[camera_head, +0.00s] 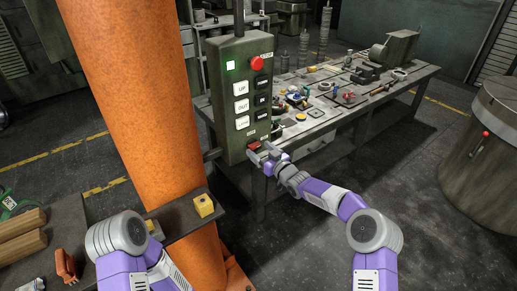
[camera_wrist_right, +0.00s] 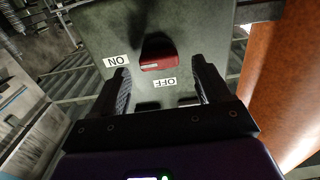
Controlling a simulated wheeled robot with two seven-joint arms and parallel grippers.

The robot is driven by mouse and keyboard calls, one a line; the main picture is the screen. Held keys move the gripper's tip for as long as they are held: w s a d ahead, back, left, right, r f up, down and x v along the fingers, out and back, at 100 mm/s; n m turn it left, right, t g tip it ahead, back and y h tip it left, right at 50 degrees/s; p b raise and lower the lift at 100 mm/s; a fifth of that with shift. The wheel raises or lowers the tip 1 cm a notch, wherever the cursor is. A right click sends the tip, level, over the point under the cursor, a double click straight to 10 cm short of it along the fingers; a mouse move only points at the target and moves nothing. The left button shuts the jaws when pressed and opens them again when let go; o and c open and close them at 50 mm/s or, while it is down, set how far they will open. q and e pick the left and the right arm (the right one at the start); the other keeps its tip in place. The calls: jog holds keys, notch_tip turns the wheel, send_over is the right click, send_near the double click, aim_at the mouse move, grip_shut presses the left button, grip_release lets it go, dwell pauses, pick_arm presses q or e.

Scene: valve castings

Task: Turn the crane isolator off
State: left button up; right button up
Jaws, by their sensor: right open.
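The crane isolator is a red switch (camera_wrist_right: 158,62) low on the face of a green control box (camera_head: 241,95). It also shows in the head view (camera_head: 254,146), partly behind my gripper. In the right wrist view an ON label (camera_wrist_right: 116,61) is at its left and an OFF label (camera_wrist_right: 165,82) below it to the right. A pale mark on the switch lies on its left half, toward ON. My right gripper (camera_wrist_right: 163,88) is open, its fingers on either side of the OFF label, short of the switch. It also shows in the head view (camera_head: 264,156). My left gripper is not visible.
The box also carries a red round button (camera_head: 257,63), a green lamp (camera_head: 230,65) and several labelled push buttons. An orange column (camera_head: 145,110) stands close at its left. A cluttered workbench (camera_head: 345,115) stands behind. A grey drum (camera_head: 490,140) is at the right.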

jog(key=shift+x, duration=0.85)
jog(key=shift+c, duration=0.2)
jog(key=c, duration=1)
